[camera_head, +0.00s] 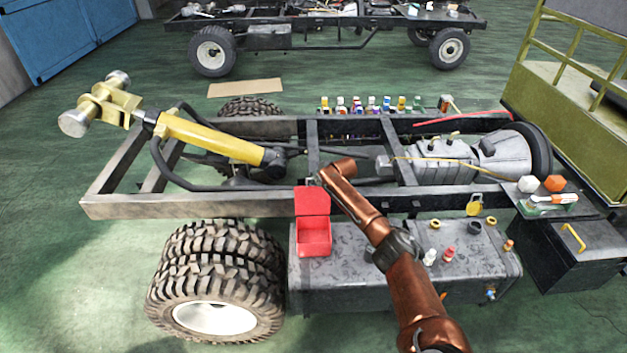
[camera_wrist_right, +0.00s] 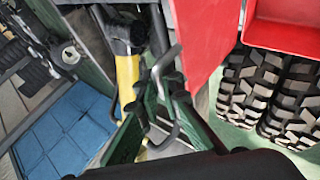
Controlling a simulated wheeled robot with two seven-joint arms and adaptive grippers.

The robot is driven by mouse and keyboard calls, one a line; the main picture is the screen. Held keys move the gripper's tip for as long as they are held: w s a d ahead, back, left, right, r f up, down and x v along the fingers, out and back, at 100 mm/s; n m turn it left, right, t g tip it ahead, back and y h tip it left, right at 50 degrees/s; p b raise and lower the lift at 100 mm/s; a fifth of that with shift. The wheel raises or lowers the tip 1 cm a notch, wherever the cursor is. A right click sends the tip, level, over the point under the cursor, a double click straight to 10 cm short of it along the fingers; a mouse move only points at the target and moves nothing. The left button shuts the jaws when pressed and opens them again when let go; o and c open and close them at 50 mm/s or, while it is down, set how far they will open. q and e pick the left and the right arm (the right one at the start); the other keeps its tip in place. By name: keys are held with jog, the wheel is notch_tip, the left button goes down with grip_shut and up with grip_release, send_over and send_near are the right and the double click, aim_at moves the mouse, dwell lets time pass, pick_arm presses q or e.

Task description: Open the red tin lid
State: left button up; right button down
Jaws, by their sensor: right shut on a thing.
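The red tin (camera_head: 314,240) sits on the grey tank at the near side of the chassis, with its open inside facing up. Its red lid (camera_head: 312,201) stands raised at the tin's back edge. In the right wrist view the gripper (camera_wrist_right: 162,92) is beside the lid (camera_wrist_right: 203,40), and the tin (camera_wrist_right: 285,38) is at the upper right. My left gripper is not in view.
The grey tank (camera_head: 345,283) carries small caps and bottles right of my arm. A large tyre (camera_head: 215,265) stands left of the tin. A yellow cylinder (camera_head: 212,138) lies across the chassis frame (camera_head: 150,206). Coloured bottles (camera_head: 375,104) line the far rail. Green floor is free at left.

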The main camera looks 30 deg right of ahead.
jog(key=c, duration=2.1)
grip_release()
jog(key=shift+w+a, duration=0.2)
jog(key=shift+a, duration=0.35)
jog(key=v, duration=0.8)
jog(key=d+v, duration=0.1)
jog(key=v, duration=0.3)
jog(key=shift+s+f, duration=0.1)
